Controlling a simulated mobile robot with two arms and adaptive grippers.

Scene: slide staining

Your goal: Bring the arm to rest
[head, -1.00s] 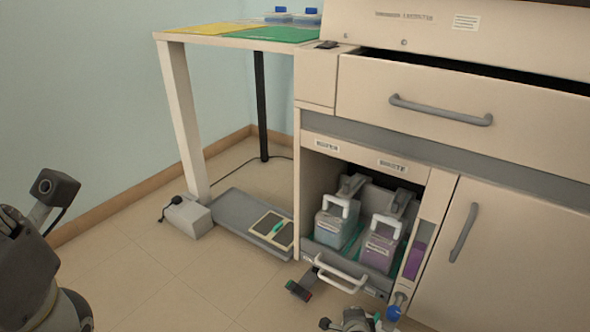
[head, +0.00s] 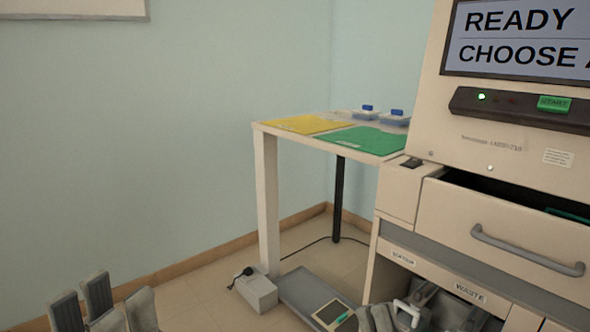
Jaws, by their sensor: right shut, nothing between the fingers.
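My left gripper (head: 108,302) shows at the bottom left edge, fingers pointing up with a gap between them. It is open, and nothing shows between the fingers. My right gripper (head: 376,318) is at the bottom edge, in front of the cabinet's lower opening. Its fingers are together and hold nothing. Most of both arms is below the picture.
The stainer cabinet (head: 492,160) stands at right, its drawer (head: 500,222) partly open. The side table (head: 265,180) holds a yellow mat (head: 306,124), a green mat (head: 358,140) and blue-lidded boxes (head: 380,116).

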